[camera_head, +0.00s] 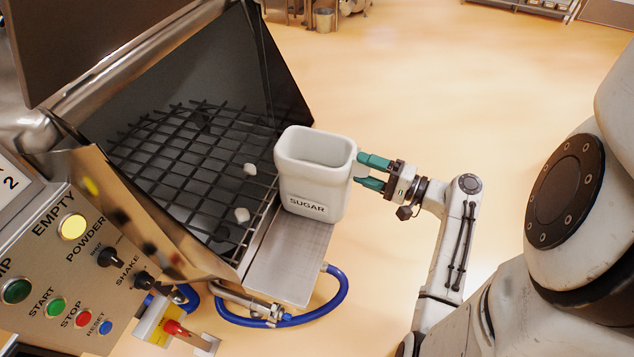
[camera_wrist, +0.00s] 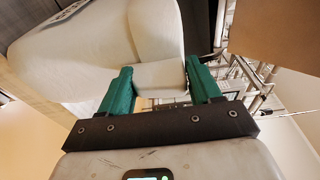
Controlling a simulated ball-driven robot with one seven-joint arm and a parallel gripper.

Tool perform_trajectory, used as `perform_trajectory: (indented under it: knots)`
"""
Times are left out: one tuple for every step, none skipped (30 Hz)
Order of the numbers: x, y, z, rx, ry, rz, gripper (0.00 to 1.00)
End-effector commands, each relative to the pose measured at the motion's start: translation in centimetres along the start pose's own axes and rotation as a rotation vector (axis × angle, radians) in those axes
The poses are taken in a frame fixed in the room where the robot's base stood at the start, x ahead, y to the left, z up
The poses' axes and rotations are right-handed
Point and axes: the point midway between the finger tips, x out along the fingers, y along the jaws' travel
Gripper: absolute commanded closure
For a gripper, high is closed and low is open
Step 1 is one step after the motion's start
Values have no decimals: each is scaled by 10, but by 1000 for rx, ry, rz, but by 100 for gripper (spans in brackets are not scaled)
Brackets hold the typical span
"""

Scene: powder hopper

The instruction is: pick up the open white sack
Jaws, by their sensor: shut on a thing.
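The open white sack (camera_head: 313,190), marked SUGAR, stands upright with its open mouth up, at the hopper's right edge by the metal shelf. My gripper (camera_head: 362,172) is at its right side, with its green fingers around a part of that side. In the wrist view the sack (camera_wrist: 85,50) fills the upper left, and a white tab on it sits between the green fingers of my gripper (camera_wrist: 160,82). The fingers are shut on this tab. The sack's underside is hidden, so I cannot tell whether it touches the shelf.
The control panel (camera_head: 85,270) is at lower left. Open floor lies behind.

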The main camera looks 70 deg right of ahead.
Motion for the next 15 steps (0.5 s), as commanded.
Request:
perform_trajectory:
  knots:
    - [0,-2,0,-2,0,-4,79]
    - [0,-2,0,-2,0,-4,79]
    - [0,-2,0,-2,0,-4,79]
    - [0,-2,0,-2,0,-4,79]
    - [0,-2,0,-2,0,-4,79]
    - [0,-2,0,-2,0,-3,79]
    - [0,-2,0,-2,0,-3,79]
    - [0,-2,0,-2,0,-3,79]
    - [0,-3,0,-2,0,-3,79]
    - [0,-3,0,-2,0,-3,79]
    - [0,-4,0,-2,0,-3,79]
    - [0,-5,0,-3,0,-3,79]
    - [0,-6,0,-3,0,-3,79]
    - [0,-7,0,-3,0,-3,79]
    - [0,-9,0,-4,0,-3,79]
